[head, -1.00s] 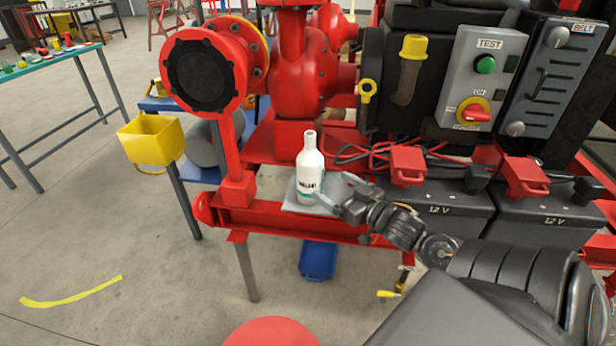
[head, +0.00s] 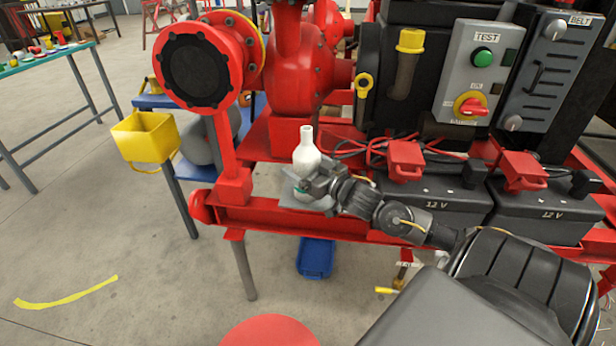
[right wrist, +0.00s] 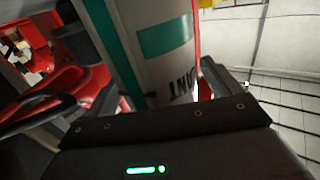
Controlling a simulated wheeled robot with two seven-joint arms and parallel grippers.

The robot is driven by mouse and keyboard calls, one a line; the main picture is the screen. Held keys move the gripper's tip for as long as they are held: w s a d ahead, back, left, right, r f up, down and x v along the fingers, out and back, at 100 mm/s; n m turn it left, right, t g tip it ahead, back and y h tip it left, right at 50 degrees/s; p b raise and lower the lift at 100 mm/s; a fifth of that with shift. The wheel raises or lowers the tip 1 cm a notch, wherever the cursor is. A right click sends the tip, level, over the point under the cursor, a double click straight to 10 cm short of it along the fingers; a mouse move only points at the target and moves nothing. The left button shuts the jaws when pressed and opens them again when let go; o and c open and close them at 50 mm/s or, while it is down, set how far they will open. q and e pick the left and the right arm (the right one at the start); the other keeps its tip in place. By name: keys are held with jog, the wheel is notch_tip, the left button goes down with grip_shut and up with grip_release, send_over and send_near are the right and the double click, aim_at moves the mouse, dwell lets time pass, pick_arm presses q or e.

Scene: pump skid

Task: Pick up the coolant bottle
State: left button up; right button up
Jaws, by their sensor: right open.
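The white coolant bottle (head: 306,155) stands upright on a small grey plate (head: 290,201) on the red skid frame. My right gripper (head: 306,186) is at the bottle's lower body and hides its label in the head view. In the right wrist view the bottle (right wrist: 158,50), with its green band and dark lettering, stands between the two fingers of my open right gripper (right wrist: 150,85). I cannot tell whether either finger touches it. My left gripper is not in view.
The red pump (head: 295,70) stands just behind the bottle. Red cables and black 12 V batteries (head: 435,200) lie to the right. A yellow bin (head: 146,138) hangs at the left, and a blue bin (head: 315,258) sits below the frame.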

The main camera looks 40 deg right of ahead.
jog(key=shift+w, duration=0.5)
jog(key=c, duration=1.1)
jog(key=shift+r, duration=0.1)
jog(key=shift+c, duration=0.6)
jog(key=shift+r, duration=0.1)
